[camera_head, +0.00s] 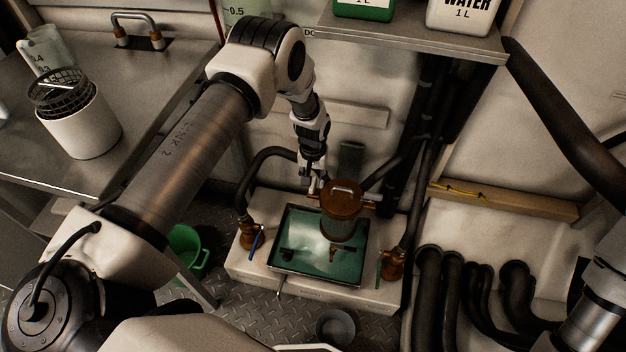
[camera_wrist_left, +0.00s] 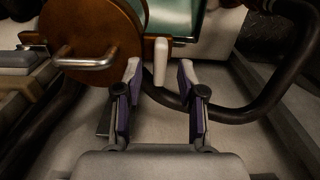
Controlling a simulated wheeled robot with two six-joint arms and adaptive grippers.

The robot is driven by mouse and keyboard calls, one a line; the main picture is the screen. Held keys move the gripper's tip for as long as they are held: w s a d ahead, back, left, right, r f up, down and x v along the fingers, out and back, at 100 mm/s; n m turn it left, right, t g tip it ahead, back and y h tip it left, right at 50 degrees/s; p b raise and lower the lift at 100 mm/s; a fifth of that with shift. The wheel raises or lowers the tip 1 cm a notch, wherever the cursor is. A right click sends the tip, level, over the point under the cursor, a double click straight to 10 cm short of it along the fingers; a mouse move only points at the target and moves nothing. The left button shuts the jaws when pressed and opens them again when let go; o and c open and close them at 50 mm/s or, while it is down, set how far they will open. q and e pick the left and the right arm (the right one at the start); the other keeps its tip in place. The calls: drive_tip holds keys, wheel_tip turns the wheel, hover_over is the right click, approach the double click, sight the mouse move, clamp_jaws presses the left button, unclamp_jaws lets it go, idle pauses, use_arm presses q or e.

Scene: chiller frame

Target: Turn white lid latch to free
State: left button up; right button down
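The white lid latch (camera_wrist_left: 161,62) is a short pale bar at the edge of the round brown lid (camera_wrist_left: 95,35) in the left wrist view. The lid has a metal handle (camera_wrist_left: 85,63) and also shows in the head view (camera_head: 340,207), on top of a glass cylinder. My left gripper (camera_wrist_left: 160,75) is open, with its white-tipped, purple-padded fingers on either side of the latch. In the head view my left gripper (camera_head: 314,186) is just left of the lid; the latch is hard to make out there. My right gripper is out of view.
The cylinder stands over a green tray (camera_head: 300,276) on a white base (camera_head: 245,275). Black hoses (camera_head: 262,162) and brass valves (camera_head: 250,236) flank it. A shelf (camera_head: 400,42) with bottles hangs above. A green bucket (camera_head: 188,248) is on the floor at left.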

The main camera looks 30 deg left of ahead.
sight(313, 183)
use_arm(q)
wheel_tip(313, 183, up, 11)
drive_tip(key=shift+f, duration=0.1)
idle(0.4)
drive_tip(key=s+d+m+p, duration=0.1)
drive_tip(key=s+p, duration=0.4)
drive_tip(key=s, duration=1.1)
drive_tip(key=s+d+m+p, duration=0.1)
drive_tip(key=s+p, duration=0.4)
drive_tip(key=s, duration=1.2)
drive_tip(key=shift+d+m, duration=0.3)
drive_tip(key=shift+d, duration=0.45)
